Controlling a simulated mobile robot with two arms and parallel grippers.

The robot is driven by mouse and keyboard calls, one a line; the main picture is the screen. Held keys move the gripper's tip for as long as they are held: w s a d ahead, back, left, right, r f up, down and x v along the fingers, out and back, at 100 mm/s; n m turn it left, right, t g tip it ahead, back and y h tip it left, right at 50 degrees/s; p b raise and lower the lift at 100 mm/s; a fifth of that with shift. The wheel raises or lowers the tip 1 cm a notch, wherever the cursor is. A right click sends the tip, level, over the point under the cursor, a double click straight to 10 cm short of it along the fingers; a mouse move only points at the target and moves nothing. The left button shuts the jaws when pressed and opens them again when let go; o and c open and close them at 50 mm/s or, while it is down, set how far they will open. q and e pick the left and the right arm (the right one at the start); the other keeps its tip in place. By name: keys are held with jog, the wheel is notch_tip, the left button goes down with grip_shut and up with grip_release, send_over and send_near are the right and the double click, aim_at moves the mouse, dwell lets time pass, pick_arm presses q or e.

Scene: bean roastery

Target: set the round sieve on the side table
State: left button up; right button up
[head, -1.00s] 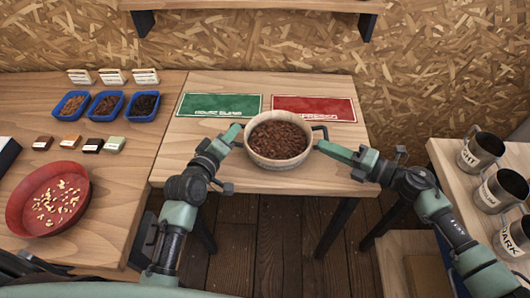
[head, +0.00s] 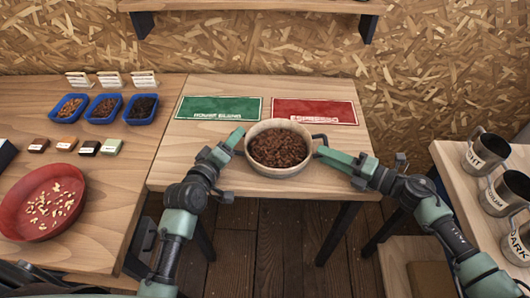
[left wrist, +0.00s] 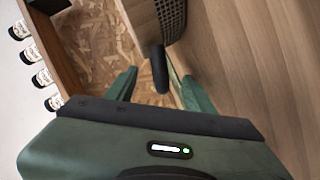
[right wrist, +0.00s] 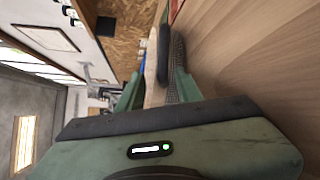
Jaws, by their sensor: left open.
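The round sieve (head: 249,161), with a pale rim and dark beans inside, sits level on the side table (head: 348,172) near its front edge. My left gripper (head: 237,137) is at the sieve's left handle. In the left wrist view the dark handle (left wrist: 160,72) lies between its parted fingers, with gaps beside it. My right gripper (head: 322,152) is beside the right handle (head: 321,137). In the right wrist view its fingers are parted around the dark handle (right wrist: 163,52). The sieve's underside is hidden in the head view.
A green sign (head: 219,107) and a red sign (head: 314,111) lie behind the sieve. A counter at left holds a red bowl (head: 20,231) and blue trays (head: 104,108). Metal mugs (head: 486,152) stand at right. Bare tabletop lies on both sides of the sieve.

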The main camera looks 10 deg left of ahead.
pick_arm(q)
jog(key=v, duration=1.1)
jog(key=shift+s+f, duration=0.1)
jog(key=shift+s+a, duration=0.15)
jog(key=shift+s, duration=0.25)
pick_arm(e)
jog(key=shift+s+d, duration=0.1)
jog(key=shift+d, duration=0.05)
jog(key=v, duration=1.1)
jog(key=shift+d, duration=0.4)
